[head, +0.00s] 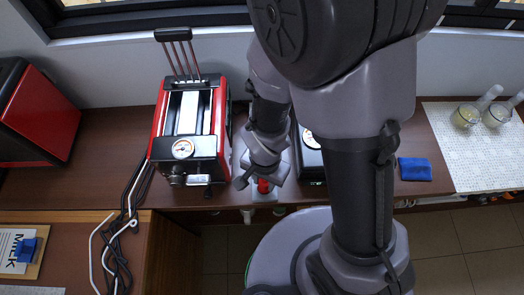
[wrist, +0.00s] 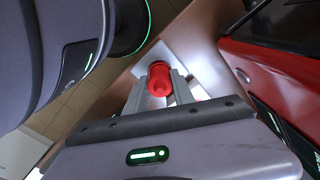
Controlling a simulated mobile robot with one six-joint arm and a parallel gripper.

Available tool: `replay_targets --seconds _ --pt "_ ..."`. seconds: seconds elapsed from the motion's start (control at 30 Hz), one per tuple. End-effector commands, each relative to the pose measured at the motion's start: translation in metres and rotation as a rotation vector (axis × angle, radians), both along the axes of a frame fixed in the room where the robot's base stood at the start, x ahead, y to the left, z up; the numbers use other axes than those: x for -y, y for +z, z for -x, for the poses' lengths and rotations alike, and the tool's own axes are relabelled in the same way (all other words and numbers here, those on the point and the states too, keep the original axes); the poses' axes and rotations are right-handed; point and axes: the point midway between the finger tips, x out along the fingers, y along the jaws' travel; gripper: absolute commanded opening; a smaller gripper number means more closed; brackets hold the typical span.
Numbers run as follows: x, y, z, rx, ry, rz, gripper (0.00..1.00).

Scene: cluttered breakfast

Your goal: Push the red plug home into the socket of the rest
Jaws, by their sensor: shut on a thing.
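The red plug (head: 264,186) is between the fingers of my gripper (head: 262,181), near the front edge of the counter. In the wrist view the plug (wrist: 159,78) stands out between the two grey fingers of my gripper (wrist: 158,90), which are shut on it. The pale rest (head: 265,198) lies under and around the plug at the counter edge. It also shows as a white plate (wrist: 185,58) behind the plug in the wrist view. The socket is hidden, so I cannot tell how deep the plug sits.
A red and black machine with a gauge (head: 190,122) stands close to the left of my gripper. A black device with a dial (head: 310,160) stands close to the right. A blue cloth (head: 415,169) lies farther right. Black cables (head: 125,220) hang at the left.

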Motion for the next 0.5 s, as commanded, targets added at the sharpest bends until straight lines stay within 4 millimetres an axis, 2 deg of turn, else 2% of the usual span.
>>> replay_targets --seconds 0.5 --pt "0.0 -0.0047 0.0 0.0 0.0 0.0 0.0"
